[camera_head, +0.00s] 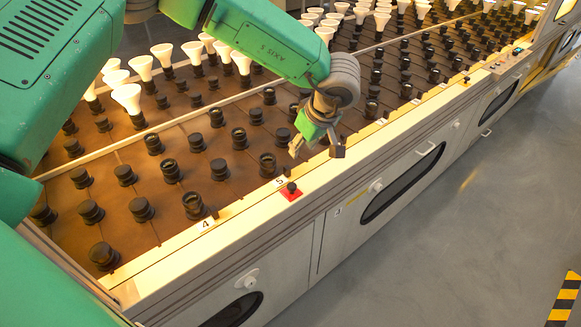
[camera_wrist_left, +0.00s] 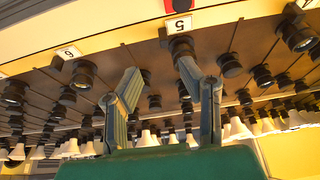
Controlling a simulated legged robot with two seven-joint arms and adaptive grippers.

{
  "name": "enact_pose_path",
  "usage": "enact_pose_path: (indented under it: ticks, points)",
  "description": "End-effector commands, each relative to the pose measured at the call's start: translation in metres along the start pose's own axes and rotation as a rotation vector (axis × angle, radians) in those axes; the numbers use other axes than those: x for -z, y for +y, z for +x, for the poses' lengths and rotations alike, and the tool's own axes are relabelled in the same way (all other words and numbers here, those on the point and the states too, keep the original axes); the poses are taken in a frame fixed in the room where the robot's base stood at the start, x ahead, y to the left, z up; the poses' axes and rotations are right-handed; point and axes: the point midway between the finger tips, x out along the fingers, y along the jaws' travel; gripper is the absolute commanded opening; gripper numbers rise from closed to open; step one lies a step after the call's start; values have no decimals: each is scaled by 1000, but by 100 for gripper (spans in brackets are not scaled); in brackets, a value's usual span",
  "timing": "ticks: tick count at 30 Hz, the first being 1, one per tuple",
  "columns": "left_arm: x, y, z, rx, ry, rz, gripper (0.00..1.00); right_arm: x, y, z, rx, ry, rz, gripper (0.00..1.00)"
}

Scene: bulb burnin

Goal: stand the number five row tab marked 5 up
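The row tab marked 5 (camera_head: 280,181) is a small white plate on the pale front rail, beside a red square with a black knob. It also shows near the top of the left wrist view (camera_wrist_left: 179,27), upside down. I cannot tell whether it lies flat or leans. My left gripper (camera_head: 317,148) hangs over the front row of sockets, just behind the rail and to the right of the tab. In the left wrist view its two fingers (camera_wrist_left: 158,72) are spread with nothing between them, apart from the tab. My right gripper is not in view.
Tab 4 (camera_head: 205,225) sits farther left on the rail, and tab 6 (camera_wrist_left: 68,52) shows in the left wrist view. Black sockets fill the brown bed (camera_head: 140,185). White bulbs (camera_head: 127,97) stand farther back. The red square (camera_head: 290,191) is close to tab 5.

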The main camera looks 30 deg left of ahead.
Motion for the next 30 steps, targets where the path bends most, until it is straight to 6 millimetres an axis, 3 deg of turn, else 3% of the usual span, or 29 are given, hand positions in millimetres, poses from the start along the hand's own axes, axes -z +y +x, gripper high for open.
enact_pose_path:
  ticks: [6, 15, 21, 29, 30]
  points:
    - [4, -4, 55, 3, -6, -5, 34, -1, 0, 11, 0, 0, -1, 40]
    - [1, -2, 104, 0, -2, -4, 34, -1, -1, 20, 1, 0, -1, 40]
    - [2, -2, 117, -1, -1, -2, 34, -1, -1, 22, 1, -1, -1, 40]
    - [3, -3, 120, -2, -3, -2, 34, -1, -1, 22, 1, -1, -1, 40]
    - [3, -3, 120, -2, -3, -3, 30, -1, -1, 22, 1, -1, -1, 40]
